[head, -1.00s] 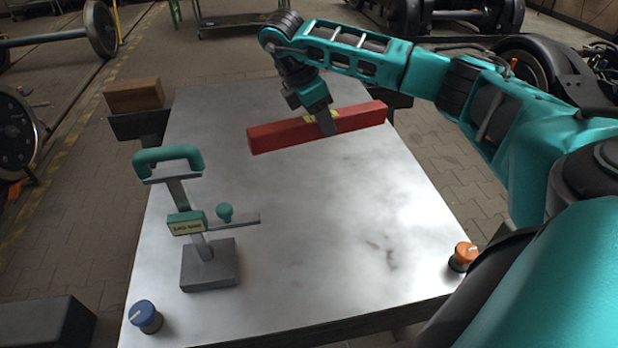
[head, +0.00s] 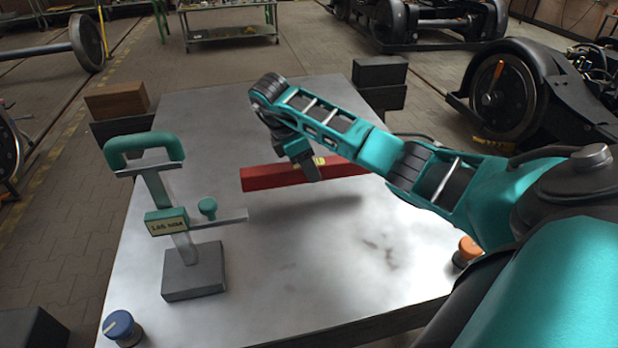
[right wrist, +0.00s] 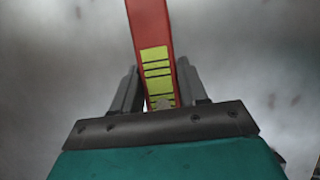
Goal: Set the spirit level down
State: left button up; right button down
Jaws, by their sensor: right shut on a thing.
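The spirit level is a long red bar (head: 270,178) with a yellow-green vial part near its middle. My right gripper (head: 312,172) is shut on it around the middle and holds it roughly level across the table. A dark shadow lies on the tabletop in front of the bar, apart from it, so the bar appears to be above the surface. In the right wrist view the red bar (right wrist: 150,25) runs between the two fingers (right wrist: 157,90), its striped yellow vial facing the camera. My left gripper is not in view.
The grey metal table (head: 270,270) is clear around the bar. A measuring stand with a green handle (head: 195,270) stands at the left. A blue knob (head: 122,327) and an orange knob (head: 466,252) sit near the front corners. Wooden (head: 117,102) and black (head: 380,70) blocks lie beyond the table's sides.

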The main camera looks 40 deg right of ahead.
notch_tip(320, 180, down, 4)
jog(key=shift+f+b, duration=0.2)
jog(key=shift+b, duration=0.25)
jog(key=shift+f, duration=0.2)
jog(key=c, duration=0.6)
grip_release()
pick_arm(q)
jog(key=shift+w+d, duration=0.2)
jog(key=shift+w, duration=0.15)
